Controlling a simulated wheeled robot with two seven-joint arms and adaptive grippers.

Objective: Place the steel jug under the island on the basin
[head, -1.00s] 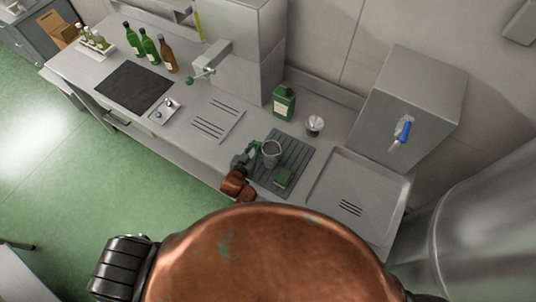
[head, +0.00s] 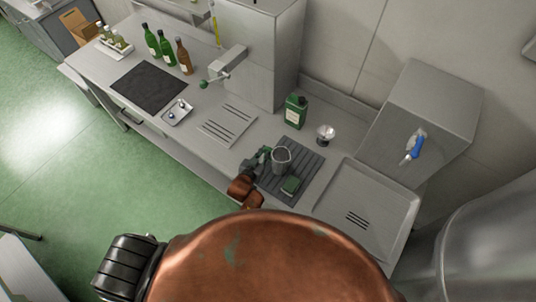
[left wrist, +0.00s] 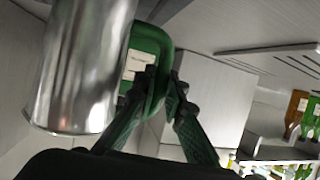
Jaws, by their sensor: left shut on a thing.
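The steel jug (head: 282,160) is upright at the ribbed dark mat (head: 311,164) on the steel counter. In the head view I cannot tell whether it touches the mat. My left gripper (head: 264,155) comes from the left and is shut on the jug's side with the handle. In the left wrist view the jug's shiny wall (left wrist: 82,75) fills the left, and the gripper's fingers (left wrist: 163,85) close at a green loop handle (left wrist: 165,58). The shallow basin (head: 378,198) with dark slots lies right of the mat, empty. My right gripper is not in view.
A green sponge (head: 291,186) lies on the mat near the jug. A green canister (head: 296,111) and a small steel cup-like item (head: 326,133) stand behind. A grey box with a blue tap (head: 415,147) overhangs the basin's back. Several bottles (head: 168,50) stand far left.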

